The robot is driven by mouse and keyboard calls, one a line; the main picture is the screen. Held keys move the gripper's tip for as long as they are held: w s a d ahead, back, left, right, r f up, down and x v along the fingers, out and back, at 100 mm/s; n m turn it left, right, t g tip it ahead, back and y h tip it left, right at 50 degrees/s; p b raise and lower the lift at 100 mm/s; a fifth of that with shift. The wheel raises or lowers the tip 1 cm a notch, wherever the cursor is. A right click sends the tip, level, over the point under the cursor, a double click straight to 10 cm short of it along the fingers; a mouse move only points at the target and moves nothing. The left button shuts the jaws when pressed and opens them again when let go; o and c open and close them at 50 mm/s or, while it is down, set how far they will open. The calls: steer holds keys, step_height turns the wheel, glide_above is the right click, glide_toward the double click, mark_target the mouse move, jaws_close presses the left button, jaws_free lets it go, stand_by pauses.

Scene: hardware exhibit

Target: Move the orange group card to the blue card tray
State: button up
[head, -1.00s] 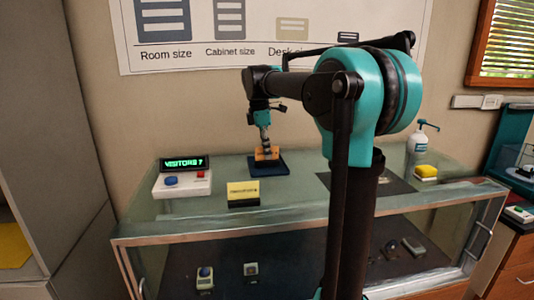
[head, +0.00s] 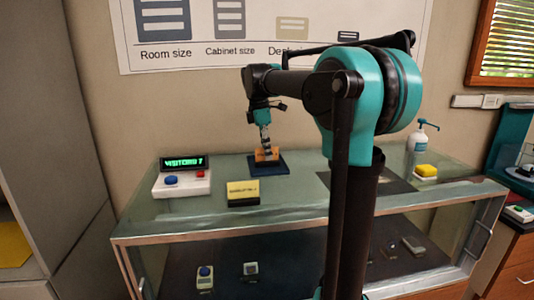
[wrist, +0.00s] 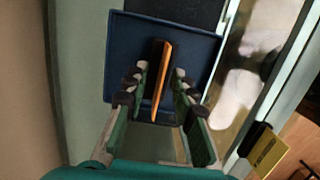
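The orange group card (head: 267,154) stands over the blue card tray (head: 283,168) on the glass counter. In the wrist view the card (wrist: 160,75) shows nearly edge-on, upright, within the outline of the tray (wrist: 200,45). My gripper (wrist: 161,82) has one finger on each side of the card, with a narrow gap visible, so it looks open around it. In the head view my gripper (head: 266,145) reaches down from above onto the card. Whether the card's lower edge rests on the tray floor is hard to tell.
A yellow card in a black holder (head: 243,193) stands in front of the tray. A visitor counter with buttons (head: 183,177) is to the left. The wall is close behind.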

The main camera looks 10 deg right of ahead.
step_height(320, 180, up, 11)
steer(key=a, duration=0.1)
steer(key=shift+a+r, duration=0.2)
steer(key=shift+a, duration=0.15)
stand_by(0.4)
